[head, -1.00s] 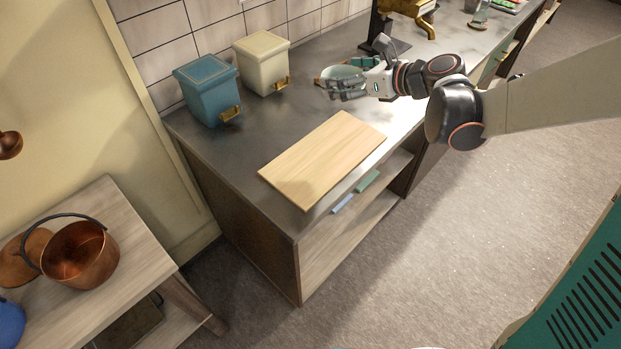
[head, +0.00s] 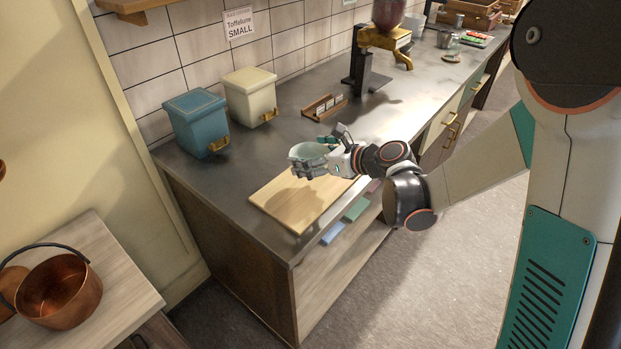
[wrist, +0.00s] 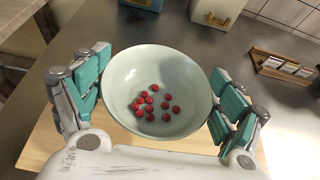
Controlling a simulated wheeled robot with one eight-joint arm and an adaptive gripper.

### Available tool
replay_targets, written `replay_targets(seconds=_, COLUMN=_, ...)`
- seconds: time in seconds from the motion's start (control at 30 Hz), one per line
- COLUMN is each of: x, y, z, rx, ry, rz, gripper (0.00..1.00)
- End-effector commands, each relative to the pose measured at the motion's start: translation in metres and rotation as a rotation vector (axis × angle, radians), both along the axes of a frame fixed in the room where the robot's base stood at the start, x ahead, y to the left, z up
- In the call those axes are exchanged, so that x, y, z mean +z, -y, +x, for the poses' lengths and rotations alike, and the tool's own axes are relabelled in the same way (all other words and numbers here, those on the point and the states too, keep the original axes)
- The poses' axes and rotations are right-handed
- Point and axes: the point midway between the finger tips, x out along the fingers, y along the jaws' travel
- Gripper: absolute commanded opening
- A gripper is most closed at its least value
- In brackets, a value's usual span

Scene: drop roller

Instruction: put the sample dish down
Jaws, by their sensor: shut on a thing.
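The sample dish is a pale green round bowl (wrist: 183,75) with several small red balls (wrist: 155,103) in it. In the wrist view it sits between the two teal-padded fingers of my gripper (wrist: 160,85), which is shut on it. In the head view the dish (head: 308,152) is at the end of my gripper (head: 318,160), over the far part of a light wooden board (head: 290,205). A shadow lies on the board below. The dish looks upright and apart from the board, though its underside is hidden.
A blue lidded bin (head: 197,125) and a cream lidded bin (head: 250,95) stand at the back left of the grey counter (head: 215,170). A small wooden card rack (head: 324,107) and a dispenser stand (head: 365,70) are behind my gripper. The board's near part is clear.

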Motion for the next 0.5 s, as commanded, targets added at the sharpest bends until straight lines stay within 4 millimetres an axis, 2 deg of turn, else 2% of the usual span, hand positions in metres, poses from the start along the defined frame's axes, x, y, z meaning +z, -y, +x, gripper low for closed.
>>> replay_targets(seconds=0.03, x=-0.008, y=0.000, z=0.001, rx=0.000, ry=0.000, rz=0.000, gripper=0.47)
replay_targets(seconds=0.27, x=-0.021, y=0.000, z=0.000, rx=0.000, ry=0.000, rz=0.000, gripper=0.47)
replay_targets(seconds=0.5, x=-0.055, y=0.000, z=0.000, rx=0.000, ry=0.000, rz=0.000, gripper=0.47)
